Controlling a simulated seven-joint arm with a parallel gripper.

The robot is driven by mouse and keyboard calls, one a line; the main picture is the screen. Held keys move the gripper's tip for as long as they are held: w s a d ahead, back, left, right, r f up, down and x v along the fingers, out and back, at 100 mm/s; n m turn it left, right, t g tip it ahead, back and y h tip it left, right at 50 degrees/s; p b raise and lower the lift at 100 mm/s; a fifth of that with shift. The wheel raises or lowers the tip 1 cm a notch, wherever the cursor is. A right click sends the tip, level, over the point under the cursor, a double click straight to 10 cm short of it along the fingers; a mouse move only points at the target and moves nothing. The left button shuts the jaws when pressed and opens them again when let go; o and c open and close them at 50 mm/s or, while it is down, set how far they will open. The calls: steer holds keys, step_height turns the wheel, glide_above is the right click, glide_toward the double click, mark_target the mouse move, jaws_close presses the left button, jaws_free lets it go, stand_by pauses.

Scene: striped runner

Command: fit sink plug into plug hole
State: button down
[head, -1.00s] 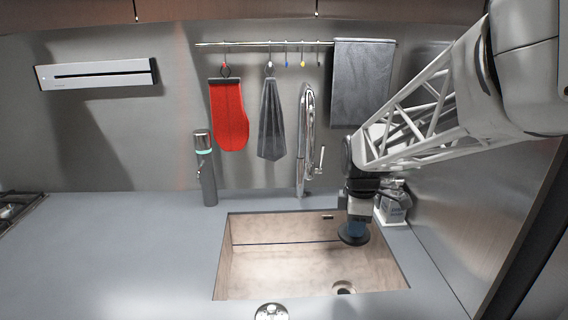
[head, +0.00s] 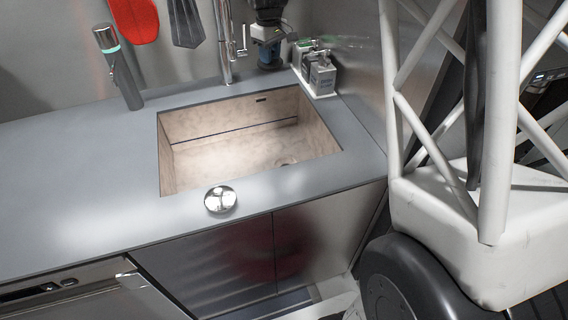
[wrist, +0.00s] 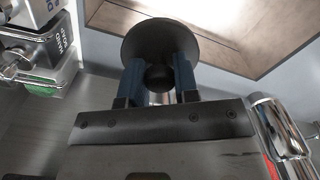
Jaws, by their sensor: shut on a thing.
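My gripper (wrist: 159,75) is shut on the knob of the sink plug (wrist: 160,30), a dark round disc, in the wrist view. In the head view my gripper (head: 267,48) has blue fingers and shows between the tap and the soap dispensers, behind the sink's back edge in the picture. The plug (head: 270,66) is a small dark shape under the fingers there. The plug hole (head: 288,162) is in the right part of the beige sink floor, partly hidden by the front rim. Nothing visible covers it. The wrist view does not show the hole.
The sink (head: 205,152) is set into a grey counter (head: 90,180). The tap (head: 226,45) stands behind it, with soap dispensers (head: 321,75) at the back right. A shiny round metal piece (head: 220,199) lies at the front edge. A grey cylinder (head: 118,68) stands at left.

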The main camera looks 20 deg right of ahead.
steer(key=w+d+f+n, duration=0.2)
steer(key=w+f, duration=0.4)
steer(key=f, duration=0.4)
steer(key=s+f+n, duration=1.6)
steer(key=n, duration=0.2)
steer(key=shift+s+a+f+n, duration=0.15)
steer(key=shift+s+f+n, duration=0.1)
steer(key=shift+n, duration=0.15)
steer(key=shift+f, duration=3.1)
steer(key=shift+f, duration=1.9)
